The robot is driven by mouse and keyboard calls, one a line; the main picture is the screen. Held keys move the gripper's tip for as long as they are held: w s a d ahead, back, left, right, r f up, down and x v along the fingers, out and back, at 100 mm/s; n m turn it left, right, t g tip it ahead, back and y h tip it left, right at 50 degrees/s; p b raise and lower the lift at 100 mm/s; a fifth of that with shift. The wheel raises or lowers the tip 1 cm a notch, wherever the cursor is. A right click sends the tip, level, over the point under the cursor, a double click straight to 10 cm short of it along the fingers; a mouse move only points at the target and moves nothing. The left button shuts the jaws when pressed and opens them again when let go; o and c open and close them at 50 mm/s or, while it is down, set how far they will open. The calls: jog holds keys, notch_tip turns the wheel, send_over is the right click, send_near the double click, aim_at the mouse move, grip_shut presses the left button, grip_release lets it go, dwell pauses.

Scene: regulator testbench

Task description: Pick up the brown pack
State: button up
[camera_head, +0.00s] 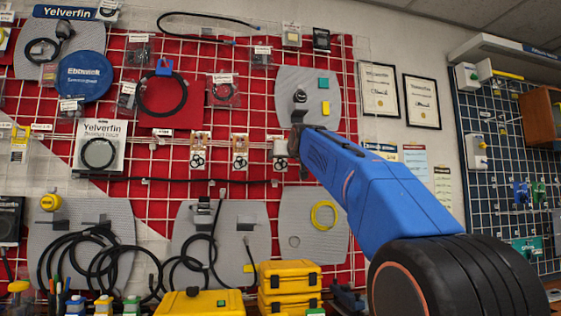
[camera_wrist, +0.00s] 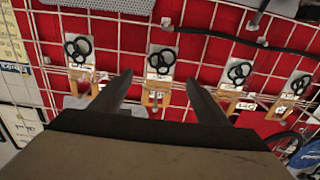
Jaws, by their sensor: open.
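Several small brown packs with black rings hang in a row on the red wall panel. In the wrist view, one brown pack (camera_wrist: 157,97) shows between my gripper's (camera_wrist: 159,78) two spread fingers, with others to either side; the rings are above and the brown parts below. I cannot tell how far in front of the pack the fingers are. In the head view, three of these packs show, at the left (camera_head: 199,150), middle (camera_head: 240,151) and right (camera_head: 280,150). My gripper (camera_head: 293,143) is close by the right one and partly hidden by my wrist. It holds nothing that I can see.
A white wire grid (camera_head: 345,90) covers the red panel. A black cable (camera_head: 150,180) runs along it near the packs. Grey boards with coiled hoses (camera_head: 80,250) hang lower. Yellow cases (camera_head: 290,277) stand at the bottom.

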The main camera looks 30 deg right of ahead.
aim_at(280, 159)
jog(key=shift+x, duration=3.6)
jog(key=c, duration=1.1)
